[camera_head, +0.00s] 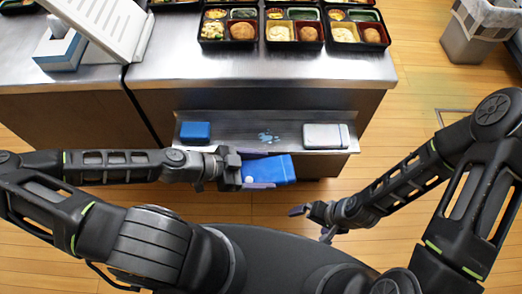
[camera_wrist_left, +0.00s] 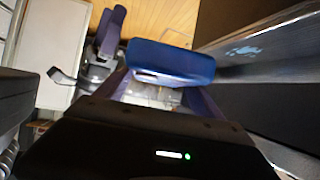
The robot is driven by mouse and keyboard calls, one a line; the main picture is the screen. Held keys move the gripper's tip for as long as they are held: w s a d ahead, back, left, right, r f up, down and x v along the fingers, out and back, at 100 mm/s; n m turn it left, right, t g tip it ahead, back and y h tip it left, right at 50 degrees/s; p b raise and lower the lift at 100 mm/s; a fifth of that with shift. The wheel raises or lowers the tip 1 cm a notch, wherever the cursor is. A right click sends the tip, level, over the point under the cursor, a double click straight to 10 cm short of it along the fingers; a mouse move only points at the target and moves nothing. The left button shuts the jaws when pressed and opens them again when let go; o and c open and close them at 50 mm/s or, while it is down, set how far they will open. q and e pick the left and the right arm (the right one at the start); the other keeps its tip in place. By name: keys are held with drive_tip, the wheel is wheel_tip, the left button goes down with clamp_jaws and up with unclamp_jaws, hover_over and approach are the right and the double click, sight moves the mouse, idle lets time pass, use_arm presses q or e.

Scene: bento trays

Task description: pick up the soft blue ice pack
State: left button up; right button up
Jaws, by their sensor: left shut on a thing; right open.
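The blue ice pack (camera_head: 278,168) is between the fingers of my left gripper (camera_head: 258,170), just in front of the low metal shelf. My left gripper is shut on it. In the left wrist view the blue pack (camera_wrist_left: 172,60) lies across the fingertips, apart from the shelf edge on the right. My right gripper (camera_head: 312,222) is open and empty, lower and to the right of the pack. It also shows in the left wrist view (camera_wrist_left: 108,35).
The low metal shelf (camera_head: 230,128) bears a smaller blue block (camera_head: 195,132), a pale box (camera_head: 325,136) and a bluish wet-looking patch (camera_head: 268,137). Above it, the counter (camera_head: 270,70) holds several filled bento trays (camera_head: 229,14). A grey bin (camera_head: 478,35) stands at the upper right.

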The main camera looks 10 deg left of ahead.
use_arm(q)
drive_tip(key=shift+s+d+p, duration=0.2)
drive_tip(key=shift+s+p, duration=0.05)
drive_tip(key=shift+s, duration=0.45)
drive_tip(key=shift+s+d+p, duration=0.15)
drive_tip(key=shift+s+p, duration=0.1)
drive_tip(key=shift+s, duration=0.4)
